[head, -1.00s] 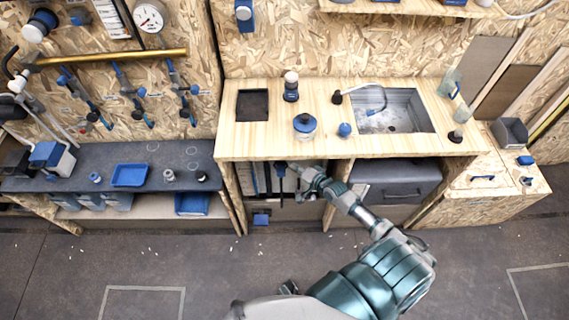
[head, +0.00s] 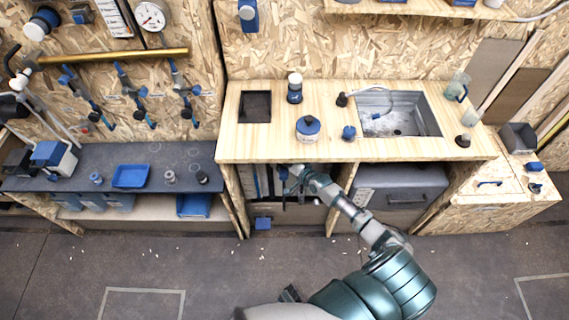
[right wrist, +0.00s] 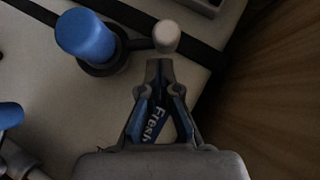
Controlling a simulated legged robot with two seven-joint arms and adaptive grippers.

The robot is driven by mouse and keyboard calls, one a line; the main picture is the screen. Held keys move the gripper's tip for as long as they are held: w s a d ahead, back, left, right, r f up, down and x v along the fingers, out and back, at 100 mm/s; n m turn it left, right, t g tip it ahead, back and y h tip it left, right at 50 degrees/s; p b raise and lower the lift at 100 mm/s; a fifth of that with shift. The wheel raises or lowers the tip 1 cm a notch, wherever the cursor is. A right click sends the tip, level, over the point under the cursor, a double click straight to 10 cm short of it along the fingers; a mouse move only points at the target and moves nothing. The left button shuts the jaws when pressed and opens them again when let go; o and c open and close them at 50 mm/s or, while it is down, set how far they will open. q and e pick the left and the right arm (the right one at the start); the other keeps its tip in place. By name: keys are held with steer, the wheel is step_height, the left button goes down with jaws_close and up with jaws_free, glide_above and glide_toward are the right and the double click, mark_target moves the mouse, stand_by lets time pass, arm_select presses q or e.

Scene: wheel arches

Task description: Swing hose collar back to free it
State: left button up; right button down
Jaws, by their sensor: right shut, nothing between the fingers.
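My right arm reaches under the wooden counter in the head view, with its gripper (head: 293,172) in the open bay below the counter's front edge. In the right wrist view the right gripper (right wrist: 160,64) is shut and empty. Its tips are just below a pale rounded knob (right wrist: 166,36), and I cannot tell whether they touch. The knob is joined by a dark arm to a dark round fitting with a blue cap (right wrist: 86,38). I cannot tell which part is the hose collar. A blue label reading "Fresh" (right wrist: 160,126) shows between the fingers.
A black strap (right wrist: 145,22) crosses the pale surface beside the fitting. A brown wooden wall (right wrist: 270,90) stands close on the right. In the head view, the counter edge (head: 350,152) is above my forearm and a grey case (head: 400,185) is to its right.

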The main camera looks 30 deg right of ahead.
steer(key=shift+a+r, duration=0.2)
steer(key=shift+a, duration=0.1)
arm_select(q)
steer(key=s+a+r+p, duration=0.1)
steer(key=s+a+p, duration=0.1)
steer(key=s+p, duration=0.5)
steer(key=shift+s+a+r+p, duration=0.15)
steer(key=shift+s+r+p, duration=0.2)
steer(key=shift+s, duration=0.85)
arm_select(e)
steer(key=w+a+f+n+g+h, duration=0.2)
steer(key=w+a+f, duration=0.1)
steer(key=a, duration=0.3)
steer(key=shift+w+f+g, duration=0.3)
steer(key=shift+w+f, duration=0.05)
steer(key=shift+f, duration=0.55)
arm_select(q)
steer(key=shift+a+f, duration=0.1)
steer(key=shift+a, duration=0.2)
arm_select(e)
steer(key=shift+a, duration=0.4)
